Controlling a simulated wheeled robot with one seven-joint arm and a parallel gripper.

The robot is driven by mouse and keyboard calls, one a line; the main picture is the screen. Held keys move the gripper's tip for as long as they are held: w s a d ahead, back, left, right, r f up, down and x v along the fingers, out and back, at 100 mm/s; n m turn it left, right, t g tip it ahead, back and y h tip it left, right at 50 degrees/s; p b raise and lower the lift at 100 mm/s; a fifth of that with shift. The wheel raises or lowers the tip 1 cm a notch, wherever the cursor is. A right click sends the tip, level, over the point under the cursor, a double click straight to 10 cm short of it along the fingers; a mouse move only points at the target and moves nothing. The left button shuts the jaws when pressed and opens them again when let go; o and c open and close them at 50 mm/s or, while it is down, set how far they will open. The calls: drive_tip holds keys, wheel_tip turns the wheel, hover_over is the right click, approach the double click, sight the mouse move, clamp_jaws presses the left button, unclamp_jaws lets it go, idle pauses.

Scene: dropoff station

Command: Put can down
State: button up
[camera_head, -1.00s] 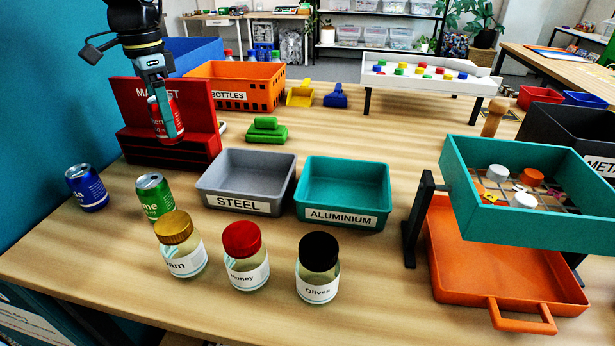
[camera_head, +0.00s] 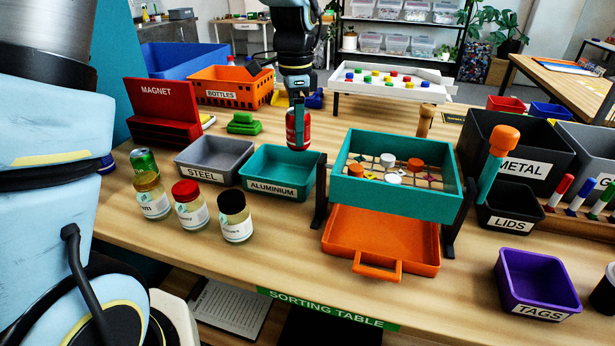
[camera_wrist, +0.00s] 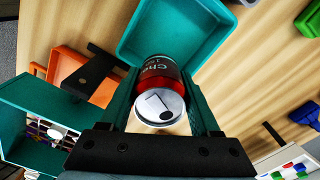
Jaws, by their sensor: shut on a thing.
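My gripper (camera_head: 298,122) is shut on a red can (camera_head: 305,130) and holds it upright, above the table beside the back right corner of the teal ALUMINIUM tray (camera_head: 273,188). In the wrist view the can (camera_wrist: 163,85) sits between the two fingers with its silver lid facing the camera, and the teal tray (camera_wrist: 205,18) lies beyond it. The grey STEEL tray (camera_head: 212,168) is left of the teal one. The red MAGNET stand (camera_head: 163,110) is at the back left. A green can (camera_head: 143,160) stands at the left behind a jar.
A teal raised sieve (camera_head: 398,195) over an orange tray (camera_head: 380,255) stands right of the can. Jars with gold, red (camera_head: 190,208) and black lids line the front left. Bare table lies behind the teal tray.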

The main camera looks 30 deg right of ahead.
wheel_tip(320, 180, down, 8)
drive_tip(key=shift+s+f+p, duration=0.1)
drive_tip(key=shift+f+p, duration=0.1)
drive_tip(key=shift+p, duration=0.75)
drive_tip(key=shift+f, duration=0.4)
drive_tip(key=shift+f, duration=0.1)
drive_tip(key=shift+f+b, duration=0.3)
drive_tip(key=shift+f, duration=0.05)
drive_tip(key=o, duration=1.3)
wheel_tip(320, 180, up, 13)
drive_tip(key=shift+b, duration=0.75)
